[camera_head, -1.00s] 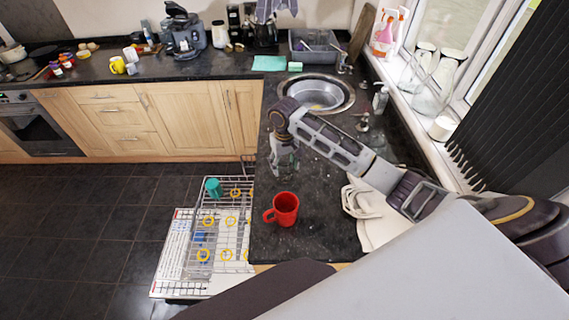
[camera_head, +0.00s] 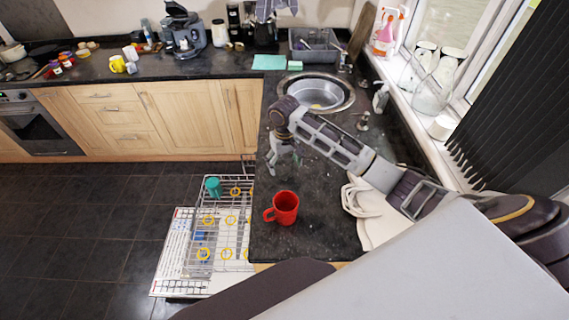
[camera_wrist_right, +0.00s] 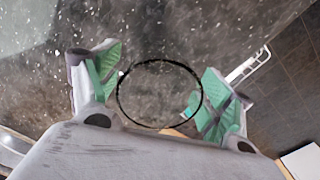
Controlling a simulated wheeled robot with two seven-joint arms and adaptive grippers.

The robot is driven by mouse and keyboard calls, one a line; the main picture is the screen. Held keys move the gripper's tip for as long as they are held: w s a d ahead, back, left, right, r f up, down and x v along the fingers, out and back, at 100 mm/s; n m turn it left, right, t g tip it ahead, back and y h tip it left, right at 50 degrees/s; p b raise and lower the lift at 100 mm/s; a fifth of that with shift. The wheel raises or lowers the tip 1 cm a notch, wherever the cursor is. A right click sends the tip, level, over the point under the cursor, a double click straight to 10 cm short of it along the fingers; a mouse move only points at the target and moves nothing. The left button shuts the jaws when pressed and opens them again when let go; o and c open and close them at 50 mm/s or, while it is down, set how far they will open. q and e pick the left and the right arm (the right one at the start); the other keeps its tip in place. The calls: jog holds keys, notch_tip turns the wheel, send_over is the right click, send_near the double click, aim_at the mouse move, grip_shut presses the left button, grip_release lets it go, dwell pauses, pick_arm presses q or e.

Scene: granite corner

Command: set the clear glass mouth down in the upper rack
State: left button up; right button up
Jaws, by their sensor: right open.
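My right gripper (camera_head: 283,162) is over the granite counter at the left side of the sink run, pointing down. In the right wrist view its green-padded fingers (camera_wrist_right: 158,92) are spread, one on each side of the clear glass (camera_wrist_right: 160,94). The glass shows mainly as a dark round rim; whether the pads touch it is not clear. In the head view the glass is hardly visible among the fingers. The upper rack (camera_head: 229,207) is pulled out below the counter, to the left, with yellow rings on it and a teal cup (camera_head: 213,187) at its far end. My left gripper is not in view.
A red mug (camera_head: 285,208) stands on the counter (camera_head: 313,238) in front of the right gripper. A white cloth-like item (camera_head: 373,220) lies to the right, under my arm. The sink (camera_head: 318,94) is behind. Glass bottles (camera_head: 436,83) stand on the windowsill.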

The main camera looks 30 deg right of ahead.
notch_tip(320, 180, up, 12)
jog(key=shift+b, duration=0.3)
dwell(0.4)
jog(key=shift+w+r, duration=0.1)
dwell(0.7)
